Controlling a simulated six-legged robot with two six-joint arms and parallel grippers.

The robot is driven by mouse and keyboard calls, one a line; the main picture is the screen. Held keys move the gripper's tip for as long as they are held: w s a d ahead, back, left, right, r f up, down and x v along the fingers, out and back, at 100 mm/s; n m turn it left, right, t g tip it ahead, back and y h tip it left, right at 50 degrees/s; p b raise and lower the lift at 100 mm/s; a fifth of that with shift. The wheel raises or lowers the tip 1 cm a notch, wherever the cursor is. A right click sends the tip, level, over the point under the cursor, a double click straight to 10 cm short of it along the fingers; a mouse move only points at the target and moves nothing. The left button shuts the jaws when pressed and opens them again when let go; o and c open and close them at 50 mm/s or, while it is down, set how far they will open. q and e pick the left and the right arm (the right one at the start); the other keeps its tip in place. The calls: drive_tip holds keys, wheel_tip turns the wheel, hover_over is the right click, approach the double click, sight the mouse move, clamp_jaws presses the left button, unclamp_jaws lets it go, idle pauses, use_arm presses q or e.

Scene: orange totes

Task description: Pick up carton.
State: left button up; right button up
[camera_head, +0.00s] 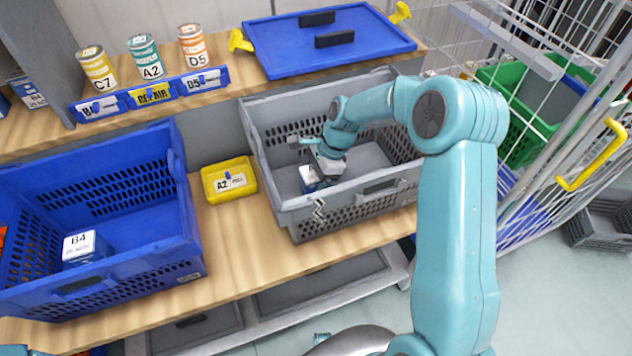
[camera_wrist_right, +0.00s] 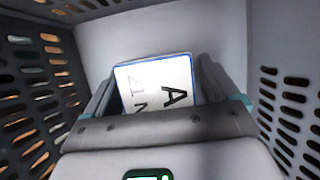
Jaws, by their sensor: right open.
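A small carton (camera_head: 307,175) with a white labelled top and blue edges sits inside the grey crate (camera_head: 345,219), partly hidden by my right gripper. In the right wrist view the carton (camera_wrist_right: 157,82) shows a large "A" and smaller characters on its label. My right gripper (camera_head: 325,170) reaches down into the grey crate over the carton. Its fingers are open, one on each side of the carton in the wrist view (camera_wrist_right: 155,95). Whether they touch it I cannot tell. My left gripper is not in view.
A blue crate (camera_head: 185,215) with a B4 carton (camera_head: 84,246) stands at left. A yellow A2 bin (camera_head: 228,180) is between the crates. Cans (camera_head: 145,62) and a blue lid (camera_head: 330,45) lie behind. A wire cage (camera_head: 545,100) stands at right. The grey crate's walls surround my right gripper.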

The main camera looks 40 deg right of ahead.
drive_tip(key=c, duration=1.2)
drive_tip(key=shift+r, duration=0.1)
drive_tip(key=shift+c, duration=0.2)
